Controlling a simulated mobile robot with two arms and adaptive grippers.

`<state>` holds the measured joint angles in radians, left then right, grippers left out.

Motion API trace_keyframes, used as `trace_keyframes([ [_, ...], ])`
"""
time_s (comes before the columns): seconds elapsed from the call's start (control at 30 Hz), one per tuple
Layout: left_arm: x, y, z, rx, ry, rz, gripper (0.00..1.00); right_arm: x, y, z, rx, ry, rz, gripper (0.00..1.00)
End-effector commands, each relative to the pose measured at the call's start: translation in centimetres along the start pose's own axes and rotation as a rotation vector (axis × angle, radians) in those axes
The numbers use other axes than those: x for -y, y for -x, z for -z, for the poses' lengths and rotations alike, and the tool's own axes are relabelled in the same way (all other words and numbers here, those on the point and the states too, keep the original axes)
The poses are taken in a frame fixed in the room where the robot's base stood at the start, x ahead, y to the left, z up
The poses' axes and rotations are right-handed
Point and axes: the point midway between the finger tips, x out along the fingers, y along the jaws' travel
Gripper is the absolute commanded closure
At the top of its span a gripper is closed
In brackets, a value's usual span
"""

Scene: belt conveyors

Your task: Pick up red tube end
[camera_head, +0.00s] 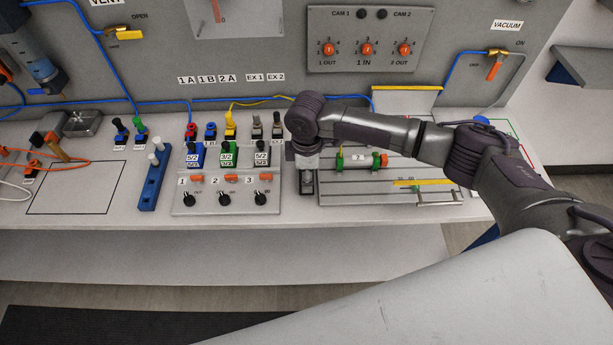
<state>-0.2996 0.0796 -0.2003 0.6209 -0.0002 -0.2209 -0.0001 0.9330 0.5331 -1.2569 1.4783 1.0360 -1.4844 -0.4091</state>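A red tube end (191,131) stands upright at the left end of a row of coloured fittings, below the 1A label. A blue tube seems to run down to it from behind. My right arm comes in from the right, and its gripper (306,183) points down near the right edge of the valve panel, well to the right of the red tube end and apart from it. The wrist hides much of the gripper, so I cannot tell whether its fingers are open. My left gripper is not in view.
Blue (210,131), yellow (230,125) and grey fittings stand close beside the red one. Valve blocks and knobs on the valve panel (222,206) lie in front. A blue rack (152,184) with white pegs stands to the left. A slotted plate (345,190) lies under my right arm.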

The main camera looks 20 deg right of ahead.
Motion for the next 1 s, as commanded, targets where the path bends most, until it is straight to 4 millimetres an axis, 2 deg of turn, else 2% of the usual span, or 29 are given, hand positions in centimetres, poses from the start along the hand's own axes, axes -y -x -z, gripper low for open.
trace_keyframes([
  [0.13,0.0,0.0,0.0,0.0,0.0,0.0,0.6,0.0,0.0,0.0,-0.001,0.001,0.0,0.5],
  [0.43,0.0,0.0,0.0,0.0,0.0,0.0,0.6,0.0,0.0,0.1,-0.001,0.0,0.0,1.0],
  [0.77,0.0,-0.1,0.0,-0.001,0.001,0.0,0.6,0.0,0.2,0.1,-0.001,0.0,-0.001,1.0],
  [1.0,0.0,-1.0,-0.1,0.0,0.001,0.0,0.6,0.0,2.2,0.1,-0.004,0.002,-0.002,1.0],
])
